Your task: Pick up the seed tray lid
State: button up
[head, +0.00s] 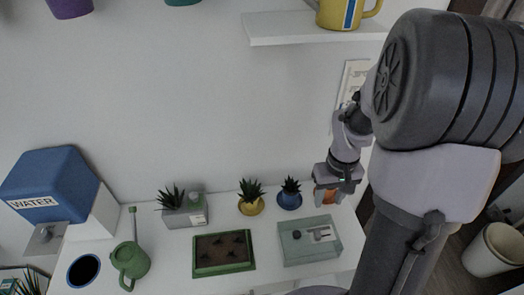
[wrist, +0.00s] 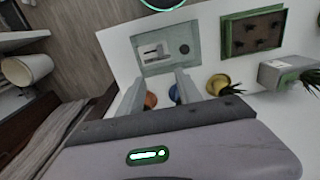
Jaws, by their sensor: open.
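The seed tray lid looks like the pale grey-green, see-through box (head: 310,251) lying on the white desk, with a dark round spot and a light fitting on its top. It also shows in the wrist view (wrist: 150,69), just beyond my fingertips. The green seed tray (head: 223,271) with dark soil and small sprouts sits left of it, apart from it. My gripper (head: 332,198) is open and empty, above the back right of the lid and in front of an orange pot. In the wrist view its two fingers (wrist: 160,82) point toward the lid, apart from it.
Potted plants in yellow (head: 250,206), blue (head: 290,202) and orange (head: 330,196) pots stand along the back, beside a grey planter (head: 184,217). A green watering can (head: 130,262) and blue water tank (head: 50,180) are at left. A shelf (head: 300,28) holds a yellow can (head: 338,14).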

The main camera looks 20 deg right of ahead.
jog(key=b, duration=0.5)
send_over(318, 232)
notch_tip(318, 232, down, 12)
jog(key=shift+w+a+f, duration=0.1)
jog(key=shift+w, duration=0.05)
jog(key=f+b, duration=0.1)
jog(key=f, duration=0.1)
jog(key=f+b, duration=0.1)
jog(key=f, duration=0.2)
jog(key=shift+s+f, duration=0.2)
jog(key=shift+f, duration=0.1)
jog(key=shift+r, duration=0.1)
grip_shut()
